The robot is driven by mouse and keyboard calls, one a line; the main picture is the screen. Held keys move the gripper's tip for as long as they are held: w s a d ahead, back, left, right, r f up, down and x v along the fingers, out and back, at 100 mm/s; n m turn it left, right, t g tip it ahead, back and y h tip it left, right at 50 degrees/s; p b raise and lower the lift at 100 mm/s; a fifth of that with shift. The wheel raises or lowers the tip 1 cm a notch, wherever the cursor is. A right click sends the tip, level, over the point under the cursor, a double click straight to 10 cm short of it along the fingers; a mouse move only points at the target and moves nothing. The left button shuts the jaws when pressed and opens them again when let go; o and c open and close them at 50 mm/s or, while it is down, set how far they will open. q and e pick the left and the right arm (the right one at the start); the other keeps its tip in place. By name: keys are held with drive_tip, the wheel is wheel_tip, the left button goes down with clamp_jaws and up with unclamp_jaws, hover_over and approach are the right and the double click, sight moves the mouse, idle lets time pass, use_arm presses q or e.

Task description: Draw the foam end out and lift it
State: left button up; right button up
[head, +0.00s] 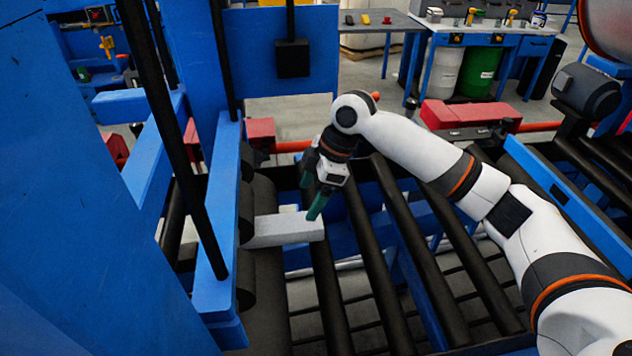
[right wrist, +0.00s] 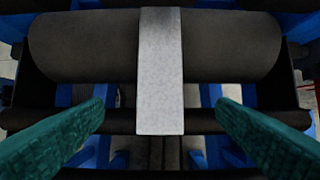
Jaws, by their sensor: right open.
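The foam end (head: 284,230) is a pale grey-white block that sticks out to the right from between dark rollers in the blue machine frame, lying over the roller bed. In the right wrist view the foam end (right wrist: 160,85) runs straight down the middle from the large roller. My right gripper (head: 311,200) is open, with its green fingers at the free end of the foam. In the right wrist view the fingers stand apart on either side of the foam, with gaps between. The rest of the foam is hidden behind the rollers. My left gripper is not in view.
The blue machine frame (head: 214,220) with a black upright bar stands close on the left. Black conveyor rollers (head: 385,255) extend to the right below my arm. Behind are red blocks (head: 468,113), a grey table (head: 375,20) and a blue workbench.

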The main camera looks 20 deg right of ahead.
sight(296, 221)
drive_tip(key=p+x, duration=0.1)
drive_tip(key=x, duration=0.8)
drive_tip(key=shift+f, duration=0.2)
drive_tip(key=c, duration=1.1)
